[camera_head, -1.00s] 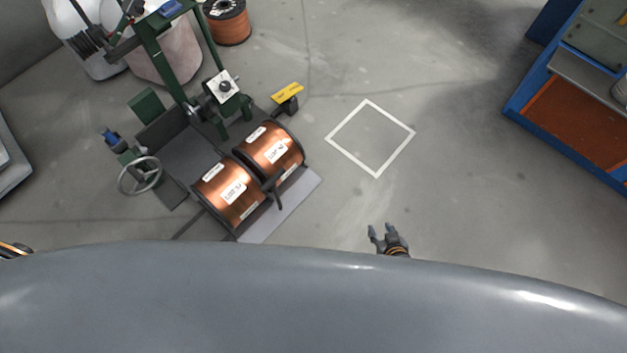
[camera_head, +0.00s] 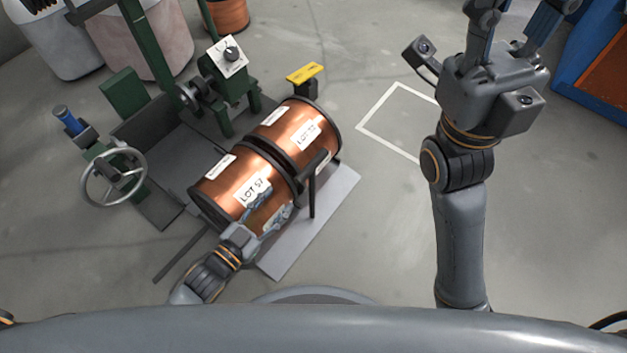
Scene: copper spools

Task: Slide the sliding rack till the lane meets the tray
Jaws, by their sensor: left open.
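Two copper spools lie side by side on a dark stand: the front spool (camera_head: 235,185) marked LOT 57 and the rear spool (camera_head: 298,130). A black upright post (camera_head: 312,190) with a crossbar stands at their right. A flat grey plate (camera_head: 325,215) extends under and beside them. I cannot tell for sure which parts are the sliding rack, lane and tray. My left gripper (camera_head: 264,212) is open at the lower right of the front spool; contact is unclear. My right gripper (camera_head: 520,18) is raised close to the camera, fingers apart and empty, tips at the top edge.
A green machine with a handwheel (camera_head: 113,177) and a control box (camera_head: 227,56) stands at left. A yellow-topped post (camera_head: 304,74) stands behind the spools. A white floor outline (camera_head: 385,100) lies right of them. A blue cabinet (camera_head: 590,60) is at upper right.

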